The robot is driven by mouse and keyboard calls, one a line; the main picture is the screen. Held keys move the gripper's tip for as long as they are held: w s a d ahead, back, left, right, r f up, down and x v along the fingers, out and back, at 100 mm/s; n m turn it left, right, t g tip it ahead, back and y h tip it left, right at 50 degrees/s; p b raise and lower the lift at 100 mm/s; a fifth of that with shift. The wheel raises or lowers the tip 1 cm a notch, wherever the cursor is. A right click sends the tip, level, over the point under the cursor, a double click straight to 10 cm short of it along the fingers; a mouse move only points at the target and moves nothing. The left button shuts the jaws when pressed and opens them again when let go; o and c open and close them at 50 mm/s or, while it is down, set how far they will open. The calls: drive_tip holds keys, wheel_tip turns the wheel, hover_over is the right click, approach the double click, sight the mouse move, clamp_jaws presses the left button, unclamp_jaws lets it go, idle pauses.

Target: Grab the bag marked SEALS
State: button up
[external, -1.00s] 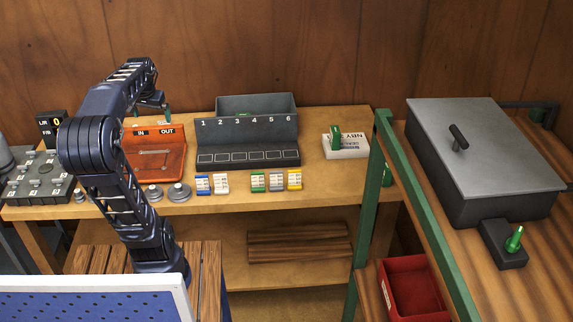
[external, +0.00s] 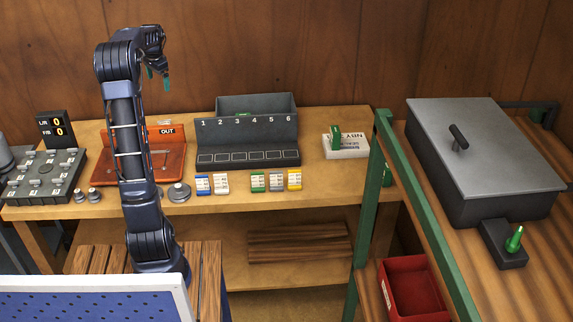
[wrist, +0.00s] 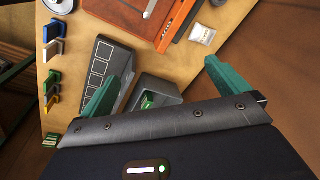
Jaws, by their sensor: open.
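A small white bag (wrist: 202,34) with dark print lies on the bench behind the orange IN/OUT holder (external: 165,160). The print is too small to read, so I cannot tell whether it says SEALS. In the external view a pale bit of the bag (external: 165,122) shows just past the holder's top edge. My gripper (external: 158,78) is raised high above the back of the bench, its green fingers apart and empty. In the wrist view the fingers of my gripper (wrist: 165,75) are spread, and the bag lies beyond them, not between them.
A dark numbered rack (external: 248,140) stands right of the holder, with several coloured tags in front. A white block with a green piece (external: 345,147) sits at the bench's right. A control box (external: 40,178) is at left. A green-framed stand (external: 430,215) rises at right.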

drive_tip(key=w+a+f+m+g, duration=0.1)
drive_tip(key=w+a+f+m, duration=0.2)
drive_tip(key=w+f, duration=0.9)
drive_tip(key=m+g, duration=0.1)
drive_tip(key=m, duration=0.2)
hover_over(164, 123)
drive_tip(key=shift+h, duration=0.3)
drive_tip(key=f, duration=1.8)
drive_tip(key=shift+a+f, duration=0.15)
drive_tip(key=shift+a, duration=0.05)
drive_tip(key=shift+d+f, duration=0.15)
drive_tip(key=shift+f, duration=1.2)
drive_tip(key=shift+d+f, duration=0.1)
drive_tip(key=shift+f, duration=1.2)
drive_tip(key=shift+c, duration=0.2)
drive_tip(key=c, duration=0.7)
